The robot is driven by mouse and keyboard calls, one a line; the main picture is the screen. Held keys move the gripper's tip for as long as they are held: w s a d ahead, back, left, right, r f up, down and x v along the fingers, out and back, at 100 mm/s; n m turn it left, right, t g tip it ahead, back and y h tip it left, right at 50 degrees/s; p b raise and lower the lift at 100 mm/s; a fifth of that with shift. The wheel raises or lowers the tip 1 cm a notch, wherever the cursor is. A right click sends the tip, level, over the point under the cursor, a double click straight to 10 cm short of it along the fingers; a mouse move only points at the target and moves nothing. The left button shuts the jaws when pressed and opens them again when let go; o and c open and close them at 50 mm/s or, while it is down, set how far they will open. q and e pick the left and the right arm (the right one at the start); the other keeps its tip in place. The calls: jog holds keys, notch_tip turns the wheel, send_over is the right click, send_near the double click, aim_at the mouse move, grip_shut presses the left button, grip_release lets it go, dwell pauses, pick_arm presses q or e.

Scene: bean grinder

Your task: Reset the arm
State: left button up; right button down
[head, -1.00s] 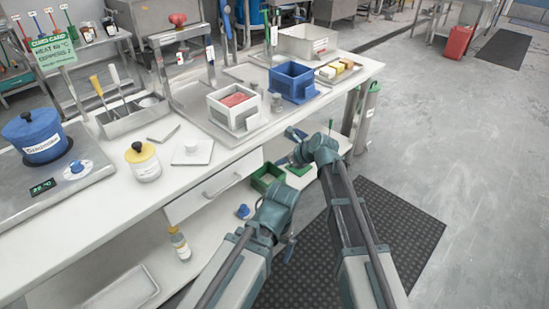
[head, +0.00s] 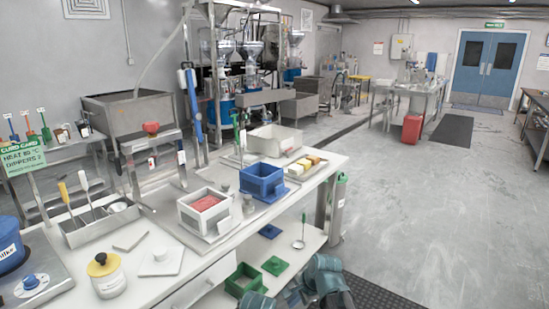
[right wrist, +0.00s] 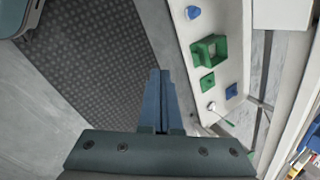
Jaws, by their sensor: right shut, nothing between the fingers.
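My right gripper (right wrist: 161,73) shows in the right wrist view with its two blue fingers together and nothing between them. It points over the dark floor mat, beside the white lower shelf, and is clear of both. In the head view, teal parts of my right arm show at the bottom edge, in front of the lower shelf. Of my left arm only a rounded teal part shows at the bottom edge; its fingers are out of view.
A green box (head: 244,280) and a ladle (head: 300,240) are on the lower shelf.

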jog(key=s+d+f+n+g+h, duration=0.2)
jog(key=s+d+n+g+h, duration=0.15)
jog(key=s+d+n, duration=0.9)
jog(key=s+a+n+h, duration=0.1)
jog(key=s+a+n, duration=0.4)
jog(key=a, duration=0.7)
notch_tip(320, 180, up, 16)
jog(key=s+p, duration=0.1)
jog(key=p, duration=1.5)
jog(key=shift+m, duration=0.45)
jog(key=shift+s, duration=0.1)
